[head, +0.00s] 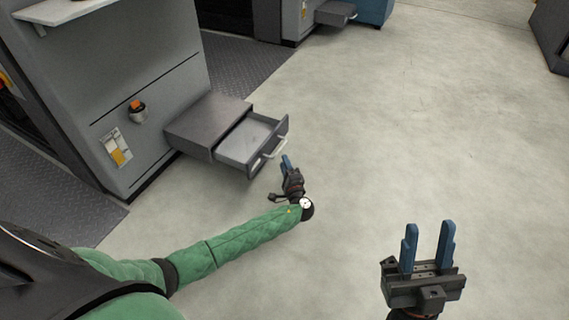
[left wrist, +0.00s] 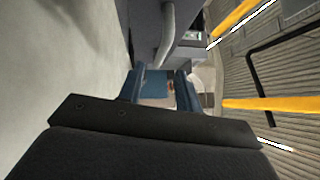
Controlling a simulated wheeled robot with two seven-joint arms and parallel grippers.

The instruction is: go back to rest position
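My left gripper (head: 287,161) is at the end of the green-sleeved arm, just in front of the pulled-out drawer (head: 246,141). In the left wrist view its two blue fingers (left wrist: 159,77) stand apart with nothing held between them. The drawer's pale handle (head: 274,148) is close to the fingertips in the head view, and the fingers do not grip it. My right gripper (head: 430,226) is at the lower right of the head view, over bare floor. Its blue fingers are apart and empty.
The drawer sticks out from a grey machine (head: 150,80) at the left and looks empty inside. An orange-and-grey knob (head: 137,108) is on the machine's face. Another open drawer (head: 335,13) is farther back. The grey floor (head: 430,120) at the centre and right is clear.

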